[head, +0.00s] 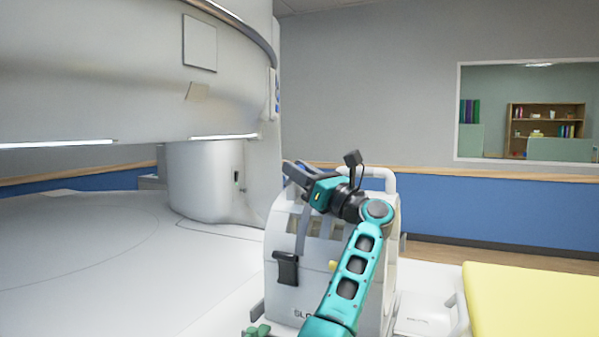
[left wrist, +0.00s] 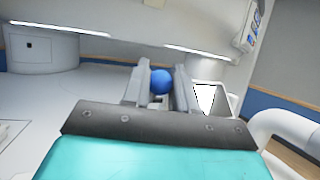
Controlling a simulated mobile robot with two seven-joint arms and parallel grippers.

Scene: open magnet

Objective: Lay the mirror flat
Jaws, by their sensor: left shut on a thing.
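My left gripper (head: 296,176) is at the top of a white slotted housing (head: 312,292), above its left side. In the left wrist view its fingers (left wrist: 160,88) are closed around a round blue knob (left wrist: 161,81). A tilted bright pane with a dark edge (left wrist: 204,98) shows just right of the fingers. It looks like the mirror, and its link to the knob is hidden. I cannot make out the mirror in the head view, where my gripper and arm cover part of the housing. My right gripper is not in view.
The large white magnet (head: 90,75) overhangs the broad white lower surface (head: 80,270) at left. A white handle loop (head: 380,173) rises behind my wrist. A yellow pad (head: 535,300) lies at the right. A windowed wall (head: 420,80) stands behind.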

